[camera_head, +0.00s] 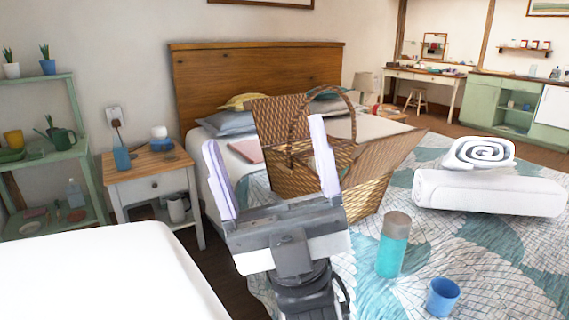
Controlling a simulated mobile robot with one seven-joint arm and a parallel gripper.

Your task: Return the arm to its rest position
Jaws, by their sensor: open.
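My gripper (270,172) is raised in the middle of the head view, with its two pale lilac fingers spread wide apart and pointing up. Nothing is held between the fingers. Behind it a woven picnic basket (375,180) with open lid flaps and an arched handle stands on the bed (470,270). My gripper hides the basket's lower left part. I cannot tell the distance between my gripper and the basket.
A teal bottle with a grey cap (391,245) and a blue cup (442,297) stand on the bed at right. Rolled white towels (490,192) lie farther right. A nightstand (148,163) and green shelf (75,130) stand at left. A white surface (100,280) fills the lower left.

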